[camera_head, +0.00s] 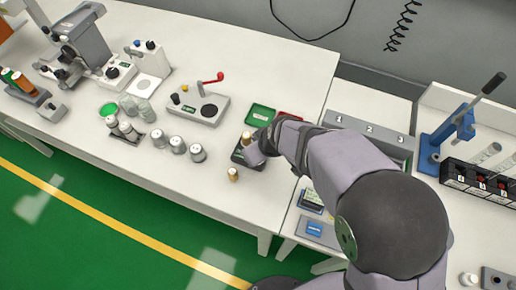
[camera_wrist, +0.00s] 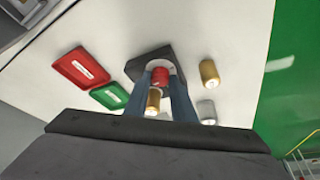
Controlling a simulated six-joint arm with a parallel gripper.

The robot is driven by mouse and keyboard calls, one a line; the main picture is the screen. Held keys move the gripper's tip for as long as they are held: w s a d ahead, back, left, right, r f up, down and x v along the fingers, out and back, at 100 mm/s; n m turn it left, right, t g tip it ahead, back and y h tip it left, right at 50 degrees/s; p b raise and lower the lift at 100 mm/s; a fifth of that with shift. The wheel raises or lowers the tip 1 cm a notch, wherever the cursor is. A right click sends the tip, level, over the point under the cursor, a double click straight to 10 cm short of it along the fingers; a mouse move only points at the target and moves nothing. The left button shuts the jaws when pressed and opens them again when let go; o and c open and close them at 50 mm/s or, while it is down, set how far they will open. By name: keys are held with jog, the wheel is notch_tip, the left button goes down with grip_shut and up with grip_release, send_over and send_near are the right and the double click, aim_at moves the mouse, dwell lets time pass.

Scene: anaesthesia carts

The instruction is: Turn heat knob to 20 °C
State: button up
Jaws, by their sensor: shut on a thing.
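My gripper (camera_head: 252,152) is low over a small dark block (camera_head: 237,157) at the right end of the bench. In the wrist view, my two fingers (camera_wrist: 161,77) are closed on either side of a small red-topped piece (camera_wrist: 158,75) at the dark block (camera_wrist: 140,66). A gold cylinder (camera_wrist: 153,101) shows nearer the camera between the fingers; in the head view a gold top (camera_head: 247,136) shows behind the gripper. I cannot read any temperature scale or mark, and cannot tell whether the red-topped piece is the heat knob.
A gold cylinder (camera_head: 233,174) stands close in front of the block. Green (camera_head: 261,116) and red trays (camera_wrist: 82,70) lie behind it. Several silver-capped vials (camera_head: 178,145) stand to the left. A grey box with a red lever (camera_head: 199,104) is farther back. The bench front is clear.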

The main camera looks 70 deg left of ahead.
jog(key=shift+r+m+p, duration=0.2)
jog(key=shift+m+p, duration=0.6)
jog(key=shift+p, duration=0.25)
jog(key=shift+m+t+p, duration=0.3)
jog(key=shift+t+p, duration=0.1)
jog(key=shift+p, duration=0.05)
jog(key=shift+f, duration=0.2)
jog(key=o, duration=1.1)
jog(key=shift+c, duration=0.2)
jog(key=b+v, duration=0.2)
jog(key=v, duration=0.5)
jog(key=shift+r, duration=0.2)
jog(key=shift+s+d, duration=0.1)
